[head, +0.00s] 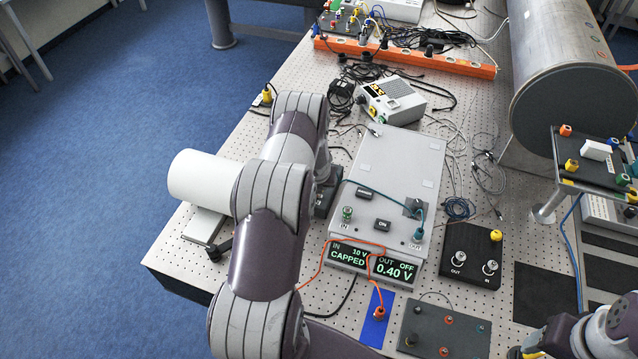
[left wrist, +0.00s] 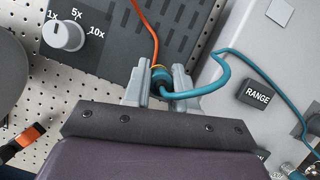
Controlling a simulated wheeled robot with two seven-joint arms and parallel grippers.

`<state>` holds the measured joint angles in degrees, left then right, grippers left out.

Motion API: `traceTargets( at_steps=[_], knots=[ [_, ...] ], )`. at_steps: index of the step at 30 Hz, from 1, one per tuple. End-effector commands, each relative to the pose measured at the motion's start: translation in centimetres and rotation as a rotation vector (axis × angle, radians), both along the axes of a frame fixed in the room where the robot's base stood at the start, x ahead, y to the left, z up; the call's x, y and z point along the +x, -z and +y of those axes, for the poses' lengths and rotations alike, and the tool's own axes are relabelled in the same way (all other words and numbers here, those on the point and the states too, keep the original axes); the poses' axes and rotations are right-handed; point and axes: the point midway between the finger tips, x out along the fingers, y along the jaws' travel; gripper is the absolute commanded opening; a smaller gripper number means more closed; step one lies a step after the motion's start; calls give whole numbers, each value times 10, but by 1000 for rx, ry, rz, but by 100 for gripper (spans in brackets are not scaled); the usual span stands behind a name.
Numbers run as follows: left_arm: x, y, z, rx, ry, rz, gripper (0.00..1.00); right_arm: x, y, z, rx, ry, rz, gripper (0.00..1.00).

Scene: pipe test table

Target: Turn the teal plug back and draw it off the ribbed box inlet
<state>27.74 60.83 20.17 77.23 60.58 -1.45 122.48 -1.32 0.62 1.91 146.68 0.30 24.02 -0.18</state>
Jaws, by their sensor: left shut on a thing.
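In the left wrist view my left gripper (left wrist: 162,84) is shut on the teal plug (left wrist: 158,78), whose teal cable (left wrist: 219,75) leaves to the right. The plug is at the near edge of the dark ribbed box (left wrist: 120,58). The inlet is hidden under the plug and fingers, so I cannot tell how far the plug is seated. In the head view my left arm hides the gripper and plug. Part of my right arm shows at the lower right of the head view; its gripper's state is unclear.
A grey box (head: 400,155) stands right of the ribbed box; its display (head: 350,257) reads CAPPED and 0.40 V. The teal cable runs to its OUT socket (head: 419,233). An orange cable (left wrist: 149,28) crosses the ribbed box. A white cylinder (head: 200,178) lies left of my arm.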

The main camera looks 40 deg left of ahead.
Motion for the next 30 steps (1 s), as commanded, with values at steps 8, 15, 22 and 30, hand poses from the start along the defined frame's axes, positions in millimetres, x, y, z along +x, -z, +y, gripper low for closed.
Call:
traceTargets(
  at_steps=[8,15,22,30],
  knots=[
    [0,-20,0,1,0,-1,0,0,-19,0,0,0,0,60],
    [0,-36,0,1,0,-1,0,0,-20,0,0,0,0,60],
    [0,-53,0,0,0,0,0,0,-20,0,0,0,0,60],
    [0,-60,0,0,0,0,0,0,-20,0,0,0,0,60]
  ],
)
